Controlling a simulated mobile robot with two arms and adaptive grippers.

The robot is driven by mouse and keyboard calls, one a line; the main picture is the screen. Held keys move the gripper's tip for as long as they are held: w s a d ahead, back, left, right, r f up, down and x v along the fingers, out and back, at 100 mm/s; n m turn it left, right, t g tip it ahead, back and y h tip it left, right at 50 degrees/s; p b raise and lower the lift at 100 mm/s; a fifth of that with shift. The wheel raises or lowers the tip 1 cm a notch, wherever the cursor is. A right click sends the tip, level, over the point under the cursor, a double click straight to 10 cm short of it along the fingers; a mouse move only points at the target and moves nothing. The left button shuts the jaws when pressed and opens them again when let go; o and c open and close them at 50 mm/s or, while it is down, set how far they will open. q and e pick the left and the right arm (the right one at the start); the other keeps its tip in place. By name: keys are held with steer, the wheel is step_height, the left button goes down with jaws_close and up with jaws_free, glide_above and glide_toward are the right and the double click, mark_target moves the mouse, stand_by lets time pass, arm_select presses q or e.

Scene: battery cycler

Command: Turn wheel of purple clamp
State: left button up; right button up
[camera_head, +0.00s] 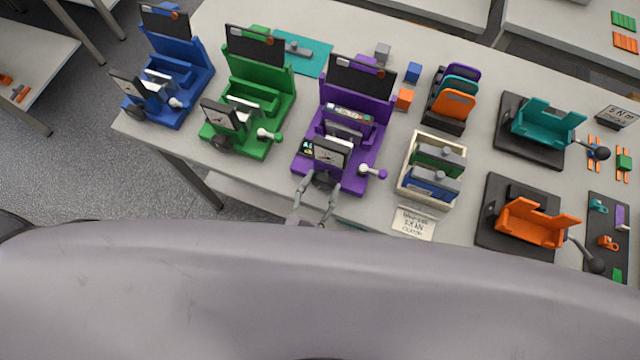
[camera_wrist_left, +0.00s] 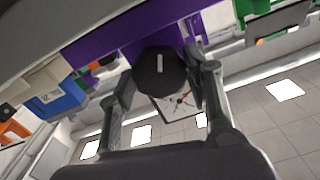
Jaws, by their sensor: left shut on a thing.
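The purple clamp (camera_head: 375,150) stands near the table's front edge, with a dial gauge (camera_head: 331,154) on its front and a purple-knobbed lever at its right. Its dark wheel (camera_wrist_left: 161,74) shows large in the left wrist view, with a pale mark on its face. In the head view the wheel (camera_head: 323,179) is partly covered by my fingers. My left gripper (camera_head: 318,192) reaches up to it from the front; in the left wrist view its two fingers (camera_wrist_left: 163,84) stand on either side of the wheel, shut on it. My right gripper is not in view.
A green clamp (camera_head: 283,112) and a blue clamp (camera_head: 200,75) stand to the left. A cream box (camera_head: 403,185) with modules and a small sign (camera_head: 413,223) are close on the right. Orange (camera_head: 530,225) and teal (camera_head: 545,122) fixtures stand farther right.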

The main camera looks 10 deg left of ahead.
arm_select(q)
steer(key=shift+f+m, duration=0.15)
steer(key=shift+m, duration=0.45)
steer(key=o, duration=1.2)
steer(key=shift+c, duration=0.2)
steer(key=v, duration=1.2)
